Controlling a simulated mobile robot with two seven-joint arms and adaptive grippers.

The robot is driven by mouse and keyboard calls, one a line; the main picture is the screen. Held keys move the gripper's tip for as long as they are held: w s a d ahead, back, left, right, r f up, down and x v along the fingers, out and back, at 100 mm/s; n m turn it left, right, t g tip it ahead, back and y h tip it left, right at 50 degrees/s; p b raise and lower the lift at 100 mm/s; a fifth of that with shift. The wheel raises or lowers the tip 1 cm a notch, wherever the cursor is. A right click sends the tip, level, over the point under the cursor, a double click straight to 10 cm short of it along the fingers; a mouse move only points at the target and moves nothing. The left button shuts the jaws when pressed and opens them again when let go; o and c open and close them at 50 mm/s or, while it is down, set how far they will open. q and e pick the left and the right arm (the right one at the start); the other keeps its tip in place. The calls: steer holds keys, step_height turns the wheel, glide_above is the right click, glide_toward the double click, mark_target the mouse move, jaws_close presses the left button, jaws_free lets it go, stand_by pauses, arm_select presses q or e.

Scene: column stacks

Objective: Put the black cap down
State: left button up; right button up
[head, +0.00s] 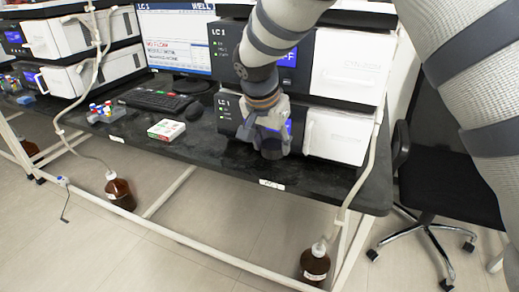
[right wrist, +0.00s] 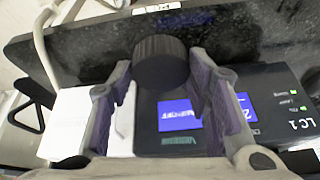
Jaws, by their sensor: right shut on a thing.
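The black cap (right wrist: 160,62) is a round, ribbed-sided cap between the fingertips of my right gripper (right wrist: 161,68), which is shut on it. In the head view my right gripper (head: 270,146) points down over the dark bench, in front of the lower LC 1 unit. There the cap is hard to tell from the dark fingers, and I cannot tell whether it touches the bench top. My left gripper is not in view.
The black bench (head: 225,158) carries stacked LC 1 units (head: 340,65), a keyboard (head: 157,100), a mouse (head: 194,111), a small green-and-white box (head: 166,130) and a rack of coloured vials (head: 105,113). Bare bench lies left of the gripper. Brown bottles (head: 314,264) stand on the floor.

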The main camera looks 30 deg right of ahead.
steer(key=d+f, duration=0.2)
steer(key=f, duration=0.1)
steer(key=w+d+f, duration=0.1)
steer(key=d+f, duration=0.1)
steer(key=shift+f, duration=0.15)
steer(key=f, duration=0.3)
steer(key=shift+d+f+b, duration=0.25)
steer(key=shift+f+b, duration=0.05)
steer(key=shift+b, duration=0.05)
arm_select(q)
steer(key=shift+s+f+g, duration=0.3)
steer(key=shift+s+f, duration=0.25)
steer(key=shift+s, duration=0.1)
arm_select(e)
steer(key=shift+r, duration=0.1)
steer(key=o, duration=0.9)
steer(key=shift+f, duration=0.2)
